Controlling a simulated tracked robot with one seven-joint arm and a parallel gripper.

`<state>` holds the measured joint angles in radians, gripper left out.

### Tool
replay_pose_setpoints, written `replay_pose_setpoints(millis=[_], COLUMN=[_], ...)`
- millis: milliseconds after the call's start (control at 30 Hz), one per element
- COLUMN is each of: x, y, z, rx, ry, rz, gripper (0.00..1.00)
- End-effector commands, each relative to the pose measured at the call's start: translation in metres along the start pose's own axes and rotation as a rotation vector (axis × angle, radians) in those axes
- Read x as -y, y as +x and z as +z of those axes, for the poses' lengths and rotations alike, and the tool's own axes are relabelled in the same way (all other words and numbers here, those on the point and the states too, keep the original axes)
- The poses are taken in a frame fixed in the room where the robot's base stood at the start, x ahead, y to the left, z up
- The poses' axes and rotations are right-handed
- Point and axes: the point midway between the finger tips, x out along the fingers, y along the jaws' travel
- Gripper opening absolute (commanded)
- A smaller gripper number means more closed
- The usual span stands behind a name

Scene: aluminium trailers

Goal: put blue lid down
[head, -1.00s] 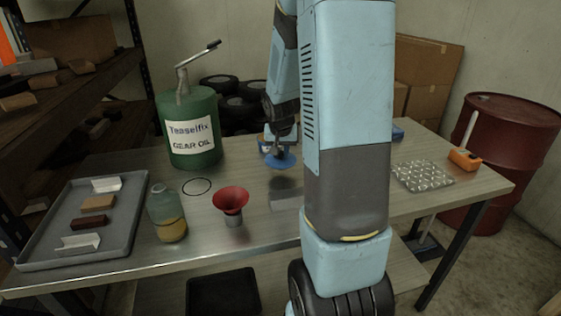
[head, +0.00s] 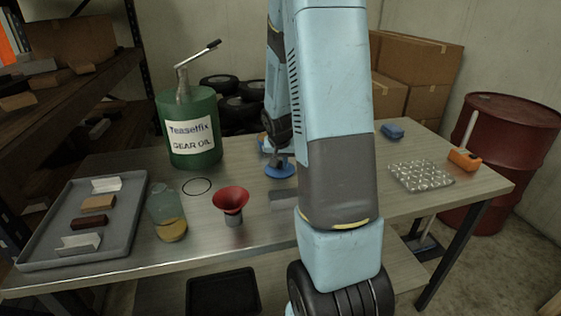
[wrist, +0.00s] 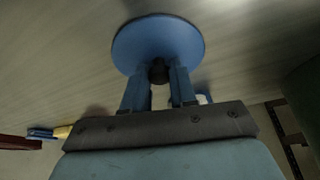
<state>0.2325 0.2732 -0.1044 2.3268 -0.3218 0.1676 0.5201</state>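The blue lid (head: 281,171) is a round disc with a dark knob, low over the middle of the table (head: 270,237). In the wrist view the lid (wrist: 158,42) shows beyond the fingertips, with its knob between the two blue fingers. My gripper (head: 279,155) points down and is shut on the knob; it also shows in the wrist view (wrist: 159,76). The lid is at or just above the tabletop; I cannot tell whether it touches. My arm hides part of the table to its right.
A green oil can (head: 190,130) stands behind left. A black ring (head: 197,187), a red funnel (head: 230,202), a jar with amber liquid (head: 168,212) and a grey tray (head: 57,240) lie left. A clear bumpy sheet (head: 420,176) and an orange-based tool (head: 464,160) are right.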

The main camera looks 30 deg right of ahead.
Motion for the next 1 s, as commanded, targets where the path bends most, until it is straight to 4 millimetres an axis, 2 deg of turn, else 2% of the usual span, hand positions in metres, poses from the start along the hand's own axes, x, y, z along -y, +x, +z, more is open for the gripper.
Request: replay_pose_setpoints(millis=[33,233,567,767,1000], x=[0.000,0.000,0.000,-0.001,-0.001], y=[0.000,0.000,-0.003,-0.022,-0.058], z=[0.000,0.000,-0.002,-0.002,-0.002], rx=[0.000,0.000,-0.001,-0.004,-0.004], ry=[0.000,0.000,0.001,0.003,0.003], rz=[0.000,0.000,0.000,0.000,-0.001], gripper=[0.31,0.50,0.51,0.51,0.51])
